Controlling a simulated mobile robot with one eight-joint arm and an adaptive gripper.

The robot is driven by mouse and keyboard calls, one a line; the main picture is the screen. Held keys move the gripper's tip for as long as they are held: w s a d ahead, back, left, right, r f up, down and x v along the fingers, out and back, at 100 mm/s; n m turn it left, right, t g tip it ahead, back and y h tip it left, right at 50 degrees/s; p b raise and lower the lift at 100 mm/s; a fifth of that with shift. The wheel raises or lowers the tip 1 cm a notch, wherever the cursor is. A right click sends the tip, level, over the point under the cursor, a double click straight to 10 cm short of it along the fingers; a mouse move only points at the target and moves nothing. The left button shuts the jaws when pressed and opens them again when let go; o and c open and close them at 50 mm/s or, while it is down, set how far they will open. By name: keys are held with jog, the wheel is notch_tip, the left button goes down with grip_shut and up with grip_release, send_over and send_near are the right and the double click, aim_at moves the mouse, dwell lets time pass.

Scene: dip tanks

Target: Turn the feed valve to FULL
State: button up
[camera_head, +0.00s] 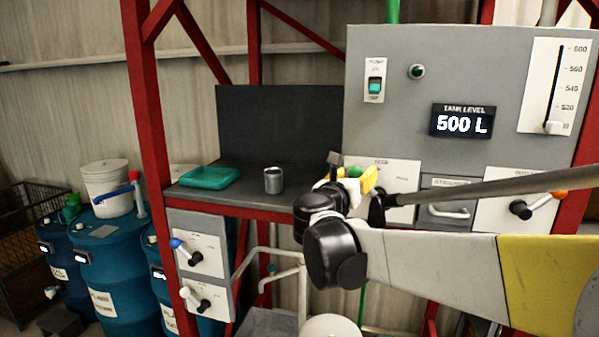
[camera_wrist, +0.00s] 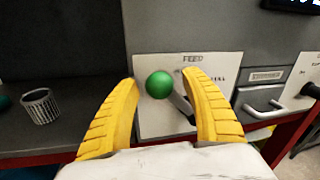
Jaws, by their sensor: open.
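The feed valve has a round green knob (camera_wrist: 159,85) on a dark lever, in front of a white plate (camera_wrist: 145,122) labelled FEED in the wrist view. The lever runs from the knob down and to the right. My gripper (camera_wrist: 162,80) is open, with its yellow fingers on either side of the green knob; I cannot tell whether they touch it. In the head view the green knob (camera_head: 354,172) shows just behind my gripper (camera_head: 366,178), and my arm hides most of the lever.
The grey panel (camera_head: 440,65) carries a display (camera_head: 462,122) reading 500 L, a rocker switch (camera_head: 376,84) and a slider (camera_head: 551,127). A drawer handle (camera_head: 449,212) and an orange-tipped valve (camera_head: 523,209) are to the right. A metal cup (camera_head: 273,181) and teal tray (camera_head: 209,177) stand left.

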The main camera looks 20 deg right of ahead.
grip_shut()
